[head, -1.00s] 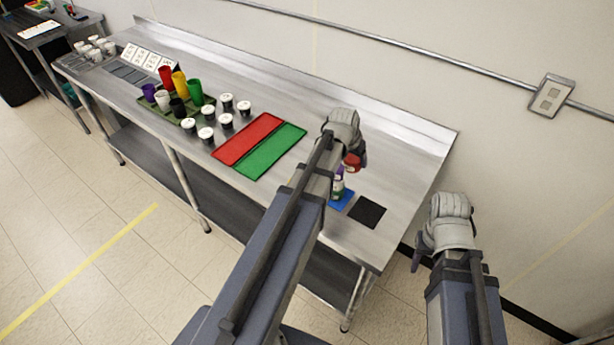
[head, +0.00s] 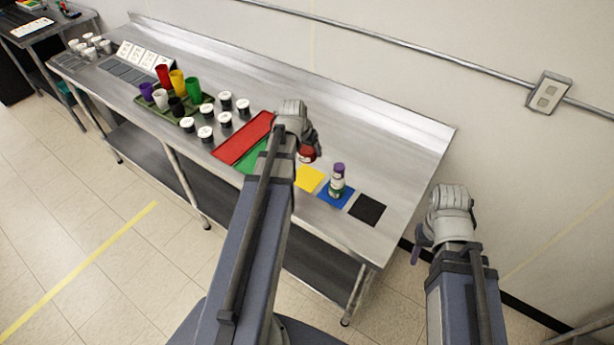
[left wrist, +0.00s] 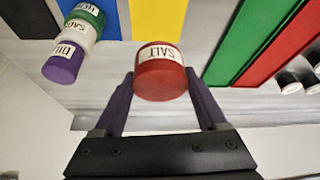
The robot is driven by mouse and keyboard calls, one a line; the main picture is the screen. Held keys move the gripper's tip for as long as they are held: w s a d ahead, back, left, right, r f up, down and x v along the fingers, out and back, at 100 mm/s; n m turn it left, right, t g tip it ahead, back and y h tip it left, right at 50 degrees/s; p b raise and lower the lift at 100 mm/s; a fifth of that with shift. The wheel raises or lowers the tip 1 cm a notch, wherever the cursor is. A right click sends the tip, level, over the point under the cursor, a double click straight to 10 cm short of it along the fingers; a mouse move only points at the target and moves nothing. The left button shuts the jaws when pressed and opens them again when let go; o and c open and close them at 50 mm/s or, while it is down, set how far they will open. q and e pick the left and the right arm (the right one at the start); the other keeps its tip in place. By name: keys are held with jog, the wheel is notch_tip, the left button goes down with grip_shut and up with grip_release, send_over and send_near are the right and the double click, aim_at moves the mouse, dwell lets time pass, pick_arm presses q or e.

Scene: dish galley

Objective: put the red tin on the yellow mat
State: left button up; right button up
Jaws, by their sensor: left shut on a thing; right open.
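The red tin (head: 307,154), with a white SALT label, is held by my left gripper (head: 311,143) above the steel table. In the left wrist view, the red tin (left wrist: 162,80) sits between the two purple fingers. The yellow mat (head: 310,180) lies bare just in front of the tin in the head view, partly hidden by my left arm. It also shows beyond the tin in the left wrist view (left wrist: 158,18). My right gripper (head: 419,246) is open and empty, off the table's right end.
A stack of purple, white and green tins (head: 338,183) stands on the blue mat (head: 323,196), right of the yellow mat. A black mat (head: 368,210) lies bare. Red (head: 235,145) and green (head: 246,159) mats, black-and-white jars and a tray of cups are further left.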

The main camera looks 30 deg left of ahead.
pick_arm(q)
jog(key=b, duration=0.6)
send_over(309, 174)
jog(key=s, duration=0.2)
jog(key=shift+w+d+f, duration=0.1)
jog(key=shift+w+f, duration=0.05)
jog(key=shift+f, duration=3)
jog(key=shift+f+b, duration=0.1)
jog(key=shift+b, duration=0.2)
notch_tip(309, 174, down, 4)
jog(key=b, duration=0.3)
jog(key=shift+r, duration=0.25)
jog(key=shift+b, duration=0.3)
jog(key=shift+f, duration=0.2)
jog(key=o, duration=1.5)
jog(key=shift+r, duration=0.2)
